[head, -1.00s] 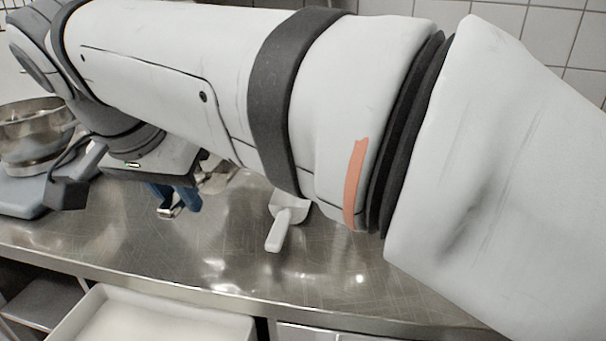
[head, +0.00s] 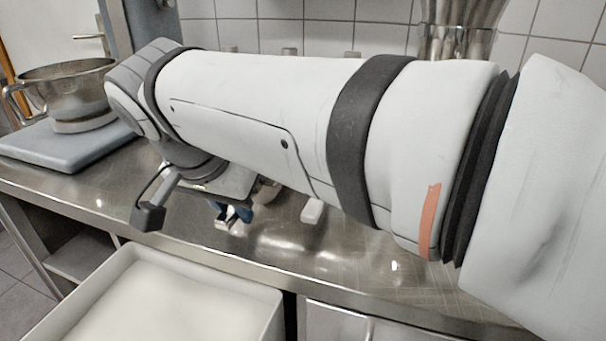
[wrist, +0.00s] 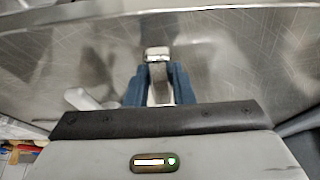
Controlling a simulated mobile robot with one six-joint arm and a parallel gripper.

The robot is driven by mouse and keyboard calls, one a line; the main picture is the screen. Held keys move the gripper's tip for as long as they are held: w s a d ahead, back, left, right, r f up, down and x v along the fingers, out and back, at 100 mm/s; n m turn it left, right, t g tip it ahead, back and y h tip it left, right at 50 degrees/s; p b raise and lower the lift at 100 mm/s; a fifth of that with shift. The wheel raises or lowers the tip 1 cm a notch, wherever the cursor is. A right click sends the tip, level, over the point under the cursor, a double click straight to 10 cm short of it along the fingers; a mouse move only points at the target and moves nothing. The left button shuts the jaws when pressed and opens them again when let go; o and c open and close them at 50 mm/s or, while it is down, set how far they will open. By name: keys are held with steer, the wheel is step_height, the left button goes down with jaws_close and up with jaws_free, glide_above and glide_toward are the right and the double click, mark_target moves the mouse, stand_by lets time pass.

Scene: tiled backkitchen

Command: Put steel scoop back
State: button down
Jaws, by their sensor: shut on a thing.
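My gripper (head: 233,213) hangs low over the steel counter (head: 335,250), below my arm. Its blue fingers are shut on the steel scoop (head: 222,224), and a bright metal end of the handle sticks out in front of them. In the wrist view, the fingers (wrist: 159,84) stand on both sides of the steel scoop (wrist: 157,53). The rest of the scoop is mostly hidden by my gripper and arm; I cannot tell whether it touches the counter.
A white scoop (head: 312,211) lies right of my gripper, mostly behind my arm. A white bin (head: 270,310) is below the counter's front edge. The front counter strip is clear.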

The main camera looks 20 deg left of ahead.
steer(key=c, duration=1.3)
jaws_free()
steer(key=shift+o, duration=0.2)
steer(key=p+v, duration=0.4)
steer(key=v, duration=0.8)
steer(key=shift+r, duration=0.1)
